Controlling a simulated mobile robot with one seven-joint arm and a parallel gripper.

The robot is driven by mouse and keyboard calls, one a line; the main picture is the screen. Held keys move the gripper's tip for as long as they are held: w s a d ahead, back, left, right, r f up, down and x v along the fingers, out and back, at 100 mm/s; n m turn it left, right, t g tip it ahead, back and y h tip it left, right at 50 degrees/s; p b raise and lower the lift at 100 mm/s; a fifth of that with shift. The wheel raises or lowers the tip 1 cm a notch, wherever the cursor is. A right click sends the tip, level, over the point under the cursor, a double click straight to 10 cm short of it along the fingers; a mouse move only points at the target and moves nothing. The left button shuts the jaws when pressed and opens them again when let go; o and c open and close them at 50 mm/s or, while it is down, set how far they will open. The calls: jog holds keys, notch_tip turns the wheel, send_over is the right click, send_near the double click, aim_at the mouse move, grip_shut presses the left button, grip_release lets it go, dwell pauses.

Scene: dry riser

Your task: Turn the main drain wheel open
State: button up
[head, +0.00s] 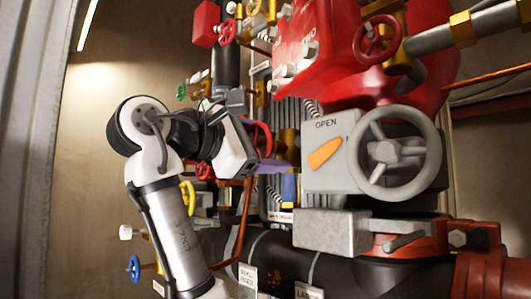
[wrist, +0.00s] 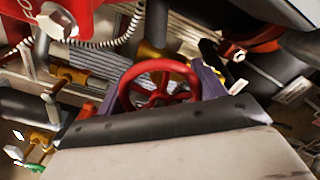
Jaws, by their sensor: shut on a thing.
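A red spoked handwheel (wrist: 158,67) sits between the two purple fingers of my gripper (wrist: 153,93) in the wrist view. My gripper is shut on this wheel, with a finger at each side of the rim. The dark edge of my gripper hides the wheel's lower part. In the head view, my gripper (head: 272,166) points right at mid-height, and part of the red wheel's rim (head: 265,134) shows just above the purple fingers. No readable label names this wheel as the main drain.
Right of my gripper, a grey box (head: 318,178) marked OPEN has an orange pointer (head: 324,153) and a large grey handwheel (head: 435,150). A black pipe (head: 340,272) runs below. A red housing (head: 300,45) hangs above. Small coloured valves crowd behind; the left wall side is free.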

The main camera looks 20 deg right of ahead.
jog(key=n+b, duration=0.1)
jog(key=n, duration=0.3)
jog(key=shift+n, duration=0.3)
jog(key=shift+n+b, duration=0.65)
jog(key=shift+n, duration=1.25)
jog(key=o, duration=1)
jog(key=shift+a, duration=0.1)
jog(key=shift+s+a+f+b, duration=0.1)
jog(key=shift+a+f+b, duration=0.05)
jog(key=shift+a+b, duration=0.2)
jog(key=b+v, duration=0.5)
jog(key=v, duration=0.8)
jog(key=shift+r+b, duration=0.2)
jog(key=shift+b, duration=0.1)
jog(key=shift+d+f, duration=0.1)
